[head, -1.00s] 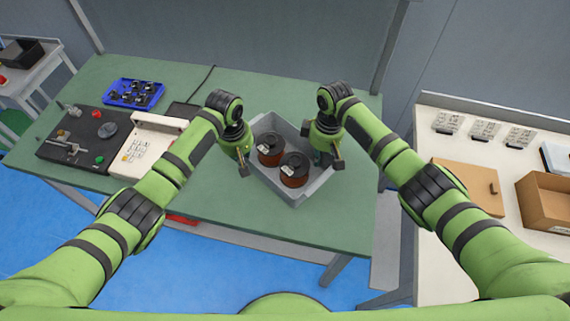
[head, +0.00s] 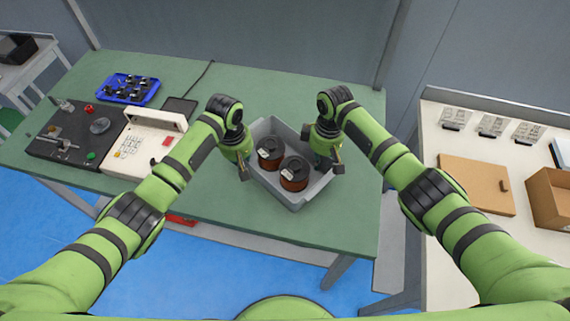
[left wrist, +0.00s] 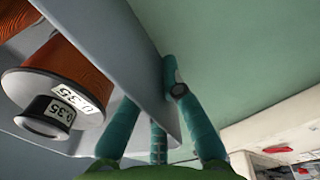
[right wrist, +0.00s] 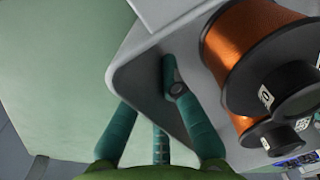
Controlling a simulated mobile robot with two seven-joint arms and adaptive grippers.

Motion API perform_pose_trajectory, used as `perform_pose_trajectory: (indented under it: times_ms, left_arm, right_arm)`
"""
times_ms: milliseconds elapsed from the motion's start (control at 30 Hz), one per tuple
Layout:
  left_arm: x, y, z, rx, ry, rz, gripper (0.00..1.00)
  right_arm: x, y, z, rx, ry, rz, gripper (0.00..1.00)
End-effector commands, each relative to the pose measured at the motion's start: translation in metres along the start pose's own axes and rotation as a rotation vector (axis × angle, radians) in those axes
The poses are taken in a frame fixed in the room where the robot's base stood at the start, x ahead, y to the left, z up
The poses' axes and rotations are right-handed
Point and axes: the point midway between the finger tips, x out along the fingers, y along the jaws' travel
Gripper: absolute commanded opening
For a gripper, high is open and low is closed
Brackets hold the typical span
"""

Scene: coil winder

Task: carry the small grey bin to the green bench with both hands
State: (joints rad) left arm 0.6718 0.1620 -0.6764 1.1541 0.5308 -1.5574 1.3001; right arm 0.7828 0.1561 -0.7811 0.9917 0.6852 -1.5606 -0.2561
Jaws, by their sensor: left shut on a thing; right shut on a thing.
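The small grey bin (head: 297,201) is over the green bench (head: 225,195) near its front right part; I cannot tell whether it touches the top. It holds two dark-flanged spools of copper-coloured wire, a left one (head: 271,152) and a right one (head: 294,174). My left gripper (head: 243,168) is shut on the bin's left wall; the left wrist view shows its teal fingers on both sides of the wall (left wrist: 125,65). My right gripper (head: 332,163) is shut on the right wall, and the bin's wall (right wrist: 135,72) also shows in the right wrist view.
A winding machine (head: 75,138) with a white control box (head: 140,145) and a blue tray of small parts (head: 128,89) stand on the bench's left. A white table at right carries a brown board (head: 475,184) and a cardboard box (head: 552,200). Bench space beside the bin is clear.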

Motion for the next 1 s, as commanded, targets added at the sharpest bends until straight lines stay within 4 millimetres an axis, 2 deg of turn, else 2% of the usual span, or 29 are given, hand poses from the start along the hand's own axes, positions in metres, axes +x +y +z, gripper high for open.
perform_pose_trajectory:
  times_ms: [67,100,133,467,567,667,1000]
  left_arm:
    - [0.006,0.000,-0.001,-0.001,0.003,0.002,0.00]
    - [0.005,-0.001,-0.001,-0.001,0.002,-0.001,0.19]
    - [0.004,-0.001,-0.001,-0.001,0.001,-0.002,0.31]
    - [0.004,-0.001,0.000,0.000,0.000,0.000,0.31]
    - [-0.002,0.000,0.000,0.000,0.000,0.000,0.31]
    - [-0.016,0.000,0.000,0.001,0.001,0.003,0.31]
    - [-0.087,0.000,-0.001,0.000,0.004,0.004,0.31]
  right_arm:
    - [0.006,0.002,-0.001,0.000,0.002,0.002,0.00]
    - [0.005,0.001,0.001,0.001,-0.002,0.002,0.19]
    - [0.004,0.001,0.001,0.001,-0.002,0.001,0.31]
    - [0.004,0.001,0.000,0.000,0.000,0.000,0.31]
    - [0.004,0.000,0.000,0.000,0.000,0.000,0.31]
    - [0.004,0.000,0.000,0.000,0.000,0.000,0.31]
    - [0.004,0.000,0.000,0.000,0.000,0.000,0.31]
